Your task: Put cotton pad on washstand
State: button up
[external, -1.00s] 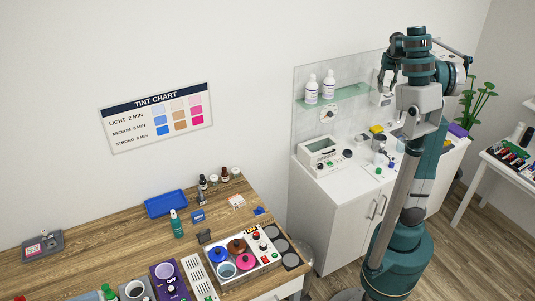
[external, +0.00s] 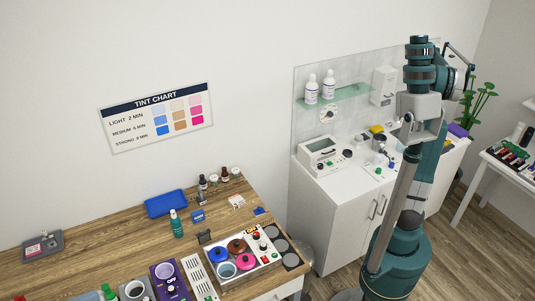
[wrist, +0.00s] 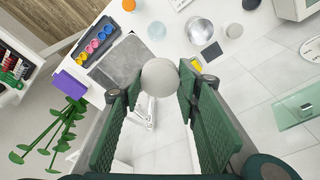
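A round, pale grey-white disc that looks like the cotton pad (wrist: 160,77) is between the tips of my gripper (wrist: 158,82) in the wrist view. Both green fingers reach its sides, and my gripper looks shut on it, held above the surfaces behind. No cotton pad can be made out in the external view, where my arm mostly hides the gripper. The white cabinet with a worktop (external: 345,186) by the tiled wall seems to be the washstand. Part of its white top (wrist: 158,12) shows in the wrist view.
On the white top are a boxy device (external: 322,152), a yellow item (external: 377,129) and small pots. A glass shelf (external: 340,97) with white bottles and a dispenser (external: 383,85) are on the wall above. A rack of coloured knobs (wrist: 98,38) and a grey tray (wrist: 122,62) show in the wrist view.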

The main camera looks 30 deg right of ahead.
jog(key=w+a, duration=0.4)
jog(key=a, duration=0.1)
jog(key=shift+w+a, duration=0.2)
jog(key=shift+w, duration=0.1)
dwell(0.5)
dwell(0.4)
